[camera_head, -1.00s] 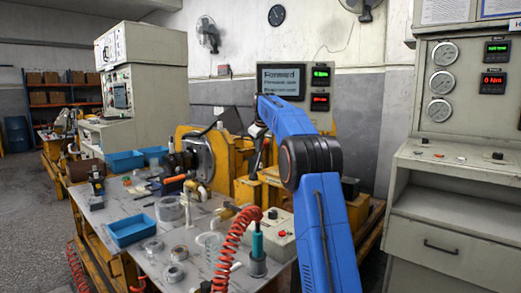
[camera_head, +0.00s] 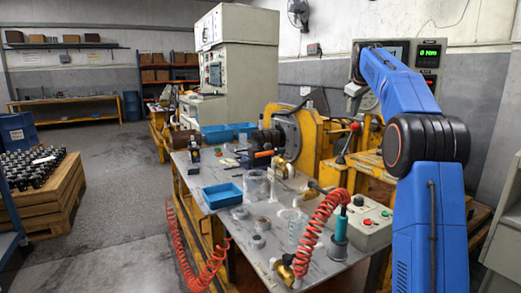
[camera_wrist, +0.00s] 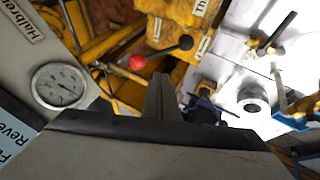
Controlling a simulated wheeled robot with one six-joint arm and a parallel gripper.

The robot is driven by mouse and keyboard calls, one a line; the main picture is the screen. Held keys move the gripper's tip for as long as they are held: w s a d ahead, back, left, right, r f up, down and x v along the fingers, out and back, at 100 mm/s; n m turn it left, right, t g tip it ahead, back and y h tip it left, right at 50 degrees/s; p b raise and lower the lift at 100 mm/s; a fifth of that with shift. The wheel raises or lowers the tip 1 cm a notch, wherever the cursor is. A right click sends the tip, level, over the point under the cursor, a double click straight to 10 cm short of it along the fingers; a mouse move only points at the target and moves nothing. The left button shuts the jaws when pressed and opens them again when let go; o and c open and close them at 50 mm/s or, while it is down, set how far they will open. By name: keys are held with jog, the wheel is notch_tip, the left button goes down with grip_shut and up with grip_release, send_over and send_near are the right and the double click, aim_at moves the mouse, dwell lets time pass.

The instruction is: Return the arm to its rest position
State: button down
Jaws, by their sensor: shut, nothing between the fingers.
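My blue arm (camera_head: 430,180) rises at the right of the head view, bent at a black joint, with its upper link reaching up and left towards the display panel. My gripper (camera_wrist: 161,95) shows in the wrist view with its fingers together and nothing between them. In the head view I cannot make out the fingers. The wrist camera looks down past a lever with a red ball knob (camera_wrist: 137,62) and a round gauge (camera_wrist: 58,86). The gripper appears apart from both.
The workbench (camera_head: 215,172) holds blue trays (camera_head: 222,195), metal parts, a coiled red hose (camera_head: 318,225) and a control box (camera_head: 362,222). A yellow test rig (camera_head: 315,130) stands behind. A crate of dark parts (camera_head: 50,208) is at left; open floor (camera_head: 115,190) lies between.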

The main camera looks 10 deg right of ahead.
jog(key=s+a+f+m, duration=0.1)
jog(key=s+a+f, duration=0.1)
jog(key=s+a, duration=0.55)
jog(key=s+a+f+m+y, duration=0.15)
jog(key=s+a, duration=0.25)
jog(key=s, duration=0.7)
jog(key=s+a+f, duration=0.3)
jog(key=s+a, duration=0.3)
jog(key=s, duration=0.4)
jog(key=s+a+f+m, duration=0.1)
jog(key=s+a+f, duration=0.2)
jog(key=s+f, duration=0.6)
jog(key=s+a+f+g, duration=0.1)
jog(key=s+a+f, duration=0.1)
jog(key=s+f, duration=0.6)
jog(key=s+a+f+m, duration=0.1)
jog(key=s+a+f, duration=0.2)
jog(key=s+f, duration=0.6)
jog(key=s, duration=0.5)
jog(key=shift+a+f+m+g+y, duration=0.3)
jog(key=shift+m+y, duration=0.05)
